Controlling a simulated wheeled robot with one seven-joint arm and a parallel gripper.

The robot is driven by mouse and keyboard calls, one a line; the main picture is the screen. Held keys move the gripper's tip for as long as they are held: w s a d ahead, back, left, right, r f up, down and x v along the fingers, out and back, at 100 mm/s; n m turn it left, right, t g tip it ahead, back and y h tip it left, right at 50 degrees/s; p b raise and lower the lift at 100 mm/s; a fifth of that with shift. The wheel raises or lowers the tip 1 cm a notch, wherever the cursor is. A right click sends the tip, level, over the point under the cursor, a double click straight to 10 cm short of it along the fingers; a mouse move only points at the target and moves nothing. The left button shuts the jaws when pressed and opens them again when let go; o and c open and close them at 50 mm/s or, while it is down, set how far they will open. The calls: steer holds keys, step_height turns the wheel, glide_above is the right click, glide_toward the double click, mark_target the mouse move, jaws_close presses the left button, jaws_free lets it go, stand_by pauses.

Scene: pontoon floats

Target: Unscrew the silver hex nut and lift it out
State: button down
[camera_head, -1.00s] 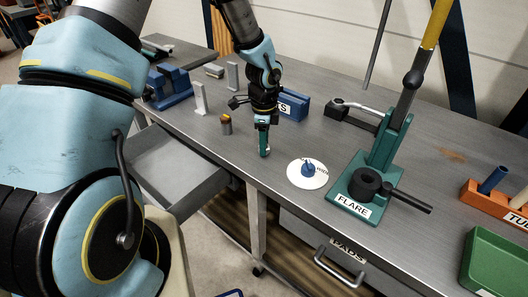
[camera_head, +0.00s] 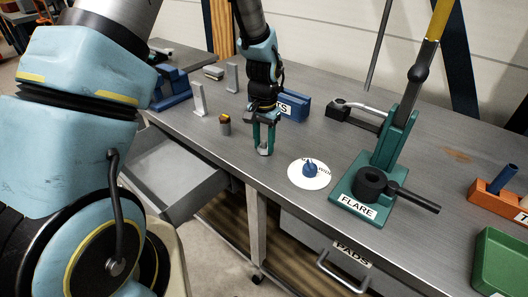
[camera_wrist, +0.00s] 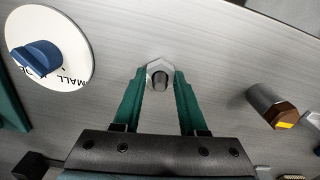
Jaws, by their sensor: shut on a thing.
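The silver hex nut (camera_wrist: 158,68) sits between the fingertips of my gripper in the wrist view, with a darker round stud end (camera_wrist: 159,79) showing in its middle. My gripper (camera_wrist: 159,88) is shut on the nut, one green finger on each side. In the head view my gripper (camera_head: 265,150) points down at the bench top, close to the front edge. The nut is small there and mostly hidden by the fingers. I cannot tell whether the nut touches the bench or is raised.
A white dial disc with a blue knob (camera_head: 309,170) lies right of my gripper. Beyond it stands the green FLARE press (camera_head: 357,200) with its bar. A dark post with an orange-brown top (camera_head: 225,125) stands to the left. An open drawer (camera_head: 165,170) juts out at the front left.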

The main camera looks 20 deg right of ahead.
steer(key=n, duration=0.7)
steer(key=shift+n+p, duration=0.3)
steer(key=n, duration=0.1)
steer(key=n+p, duration=0.1)
steer(key=n, duration=0.2)
steer(key=shift+r+p, duration=0.25)
steer(key=shift+p, duration=0.15)
steer(key=c, duration=0.9)
jaws_free()
steer(key=shift+f+n, duration=0.2)
steer(key=shift+n, duration=0.3)
steer(key=o, duration=0.3)
steer(key=shift+o, duration=0.2)
